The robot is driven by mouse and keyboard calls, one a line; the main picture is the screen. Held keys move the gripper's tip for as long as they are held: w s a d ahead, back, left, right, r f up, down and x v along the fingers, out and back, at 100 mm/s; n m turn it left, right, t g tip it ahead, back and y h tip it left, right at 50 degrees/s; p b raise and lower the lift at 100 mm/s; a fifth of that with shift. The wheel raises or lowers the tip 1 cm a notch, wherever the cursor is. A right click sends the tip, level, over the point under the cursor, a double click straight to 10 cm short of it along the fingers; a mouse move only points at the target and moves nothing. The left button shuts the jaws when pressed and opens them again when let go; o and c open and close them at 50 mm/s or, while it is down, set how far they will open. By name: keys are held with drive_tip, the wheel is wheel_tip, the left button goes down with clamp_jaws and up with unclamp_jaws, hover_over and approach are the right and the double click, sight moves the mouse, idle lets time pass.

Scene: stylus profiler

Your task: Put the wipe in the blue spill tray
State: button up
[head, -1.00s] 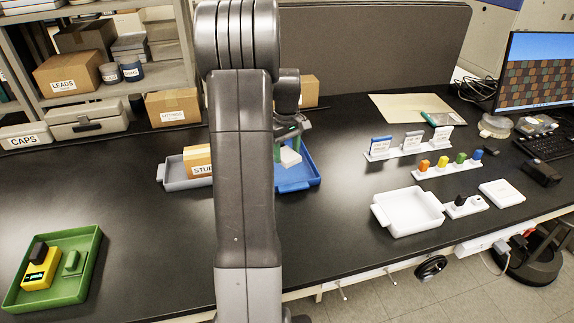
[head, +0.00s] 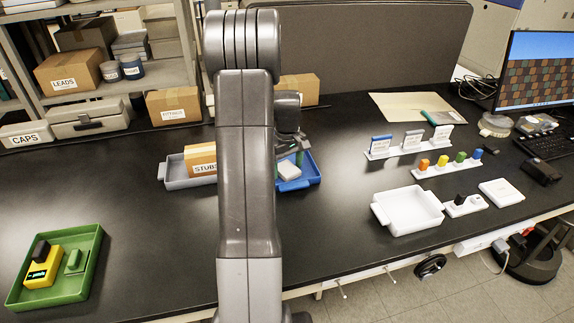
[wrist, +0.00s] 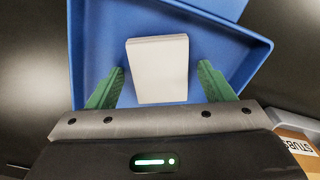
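The wipe (wrist: 158,70) is a white-grey square pad lying in the blue spill tray (wrist: 240,50). In the head view the wipe (head: 289,170) shows inside the blue tray (head: 312,177), which is partly hidden by my arm. My gripper (wrist: 160,85) is open, with its green fingers spread to either side of the wipe and a clear gap on both sides. In the head view my gripper is at the blue tray, mostly behind my arm, with one green finger visible beside the wipe.
A grey tray (head: 180,180) with a STUBS box (head: 201,157) stands left of the blue tray. A green tray (head: 85,283) is at the front left. A white tray (head: 408,212) and small racks are to the right. Black bench top lies clear between them.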

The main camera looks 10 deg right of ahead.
sight(287, 168)
wheel_tip(287, 168, up, 12)
drive_tip(key=shift+r+b, duration=0.15)
drive_tip(key=shift+b, duration=0.25)
idle(0.3)
wheel_tip(287, 168, down, 12)
drive_tip(key=shift+r+p, duration=0.1)
drive_tip(key=shift+p, duration=0.45)
drive_tip(key=shift+r, duration=0.15)
wheel_tip(287, 168, up, 3)
drive_tip(key=shift+s+f+b, duration=0.1)
drive_tip(key=shift+f+b, duration=0.05)
drive_tip(key=shift+b, duration=0.15)
drive_tip(key=shift+r, duration=0.25)
